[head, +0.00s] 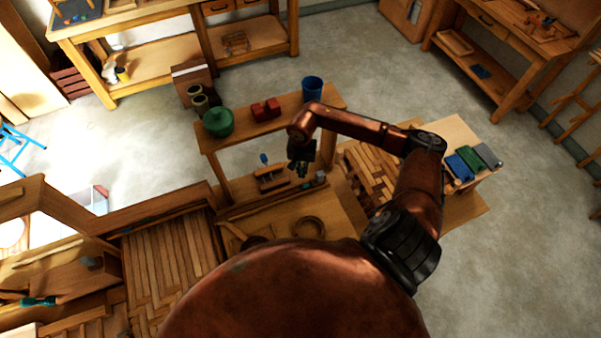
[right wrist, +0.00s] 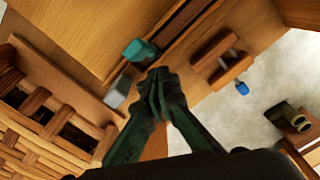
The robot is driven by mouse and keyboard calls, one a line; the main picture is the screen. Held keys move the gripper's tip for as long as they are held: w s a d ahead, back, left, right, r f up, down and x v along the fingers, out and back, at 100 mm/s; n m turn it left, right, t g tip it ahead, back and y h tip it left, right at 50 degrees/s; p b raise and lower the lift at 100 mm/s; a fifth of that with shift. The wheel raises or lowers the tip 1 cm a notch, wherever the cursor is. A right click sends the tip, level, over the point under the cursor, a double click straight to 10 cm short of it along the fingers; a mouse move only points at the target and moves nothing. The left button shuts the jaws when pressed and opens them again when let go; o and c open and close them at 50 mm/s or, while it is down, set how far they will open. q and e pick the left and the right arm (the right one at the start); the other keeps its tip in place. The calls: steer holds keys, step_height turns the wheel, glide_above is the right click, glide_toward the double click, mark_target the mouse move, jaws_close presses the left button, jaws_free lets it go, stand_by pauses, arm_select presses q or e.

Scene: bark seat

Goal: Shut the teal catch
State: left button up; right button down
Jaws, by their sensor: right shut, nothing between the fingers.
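The teal catch (right wrist: 139,50) is a small block on the wooden bench, just above my fingertips in the right wrist view. A grey block (right wrist: 117,92) sits close by, to the left of the fingertips. My right gripper (right wrist: 156,76) is shut and empty, its dark green fingers together. The fingertips look close to the catch; I cannot tell whether they touch it. In the head view my right gripper (head: 300,170) points down over the bench, and the catch is too small there to make out clearly. My left gripper is not in view.
A raised shelf at the bench's back holds a green pot (head: 218,121), red blocks (head: 265,110) and a blue cup (head: 313,87). A wooden ring (head: 307,227) lies on the bench. A wooden holder (head: 271,178) stands left of my gripper. Blue and green boxes lie right.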

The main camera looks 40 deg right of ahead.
steer(key=r, duration=0.3)
steer(key=w+r+p, duration=0.1)
steer(key=r, duration=0.1)
steer(key=shift+d+r, duration=0.1)
steer(key=shift+d, duration=0.05)
steer(key=shift+s, duration=0.1)
